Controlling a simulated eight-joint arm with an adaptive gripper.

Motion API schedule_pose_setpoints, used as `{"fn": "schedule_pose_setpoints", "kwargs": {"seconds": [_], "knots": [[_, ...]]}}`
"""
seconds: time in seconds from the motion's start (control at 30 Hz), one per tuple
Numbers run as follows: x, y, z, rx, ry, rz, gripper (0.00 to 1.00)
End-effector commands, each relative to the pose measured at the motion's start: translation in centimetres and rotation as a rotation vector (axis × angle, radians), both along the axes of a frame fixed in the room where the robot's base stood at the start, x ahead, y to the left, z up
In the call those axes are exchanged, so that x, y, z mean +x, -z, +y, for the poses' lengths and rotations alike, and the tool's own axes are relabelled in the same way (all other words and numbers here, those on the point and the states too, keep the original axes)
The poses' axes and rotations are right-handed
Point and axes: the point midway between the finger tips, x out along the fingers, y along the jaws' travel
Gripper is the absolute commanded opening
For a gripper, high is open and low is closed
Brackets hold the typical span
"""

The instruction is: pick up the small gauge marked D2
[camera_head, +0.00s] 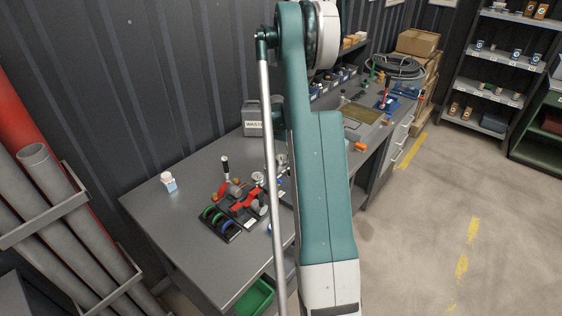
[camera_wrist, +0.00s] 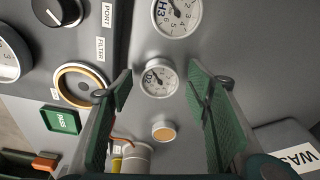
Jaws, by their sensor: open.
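The small gauge marked D2 (camera_wrist: 159,78) has a white round dial and a pale rim, and it shows near the middle of the wrist view. My gripper (camera_wrist: 161,82) is open, with one green-padded finger on each side of the gauge in the picture. Both fingers are apart from it, and nothing is between them in a grip. How far the gauge lies beyond the fingertips I cannot tell. In the head view my arm covers part of the bench, my gripper is hidden, and I cannot read D2 there.
A larger gauge marked H3 (camera_wrist: 176,14) sits just above D2. A brass-rimmed round part (camera_wrist: 82,84) and a green PASS block (camera_wrist: 61,120) lie left. A tan-topped cap (camera_wrist: 164,131) is below. A WASTE bin (camera_head: 253,123) stands at the back of the grey bench (camera_head: 190,238).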

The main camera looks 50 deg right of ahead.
Motion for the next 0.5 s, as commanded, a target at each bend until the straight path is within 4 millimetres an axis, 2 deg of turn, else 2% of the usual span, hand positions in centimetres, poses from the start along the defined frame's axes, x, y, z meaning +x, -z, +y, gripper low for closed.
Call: {"fn": "schedule_pose_setpoints", "kwargs": {"seconds": [0.17,0.5], "knots": [[-0.01,0.72,-0.07,0.000,0.000,0.000,0.49],[0.01,0.74,-0.07,0.000,0.000,0.000,0.49]]}}
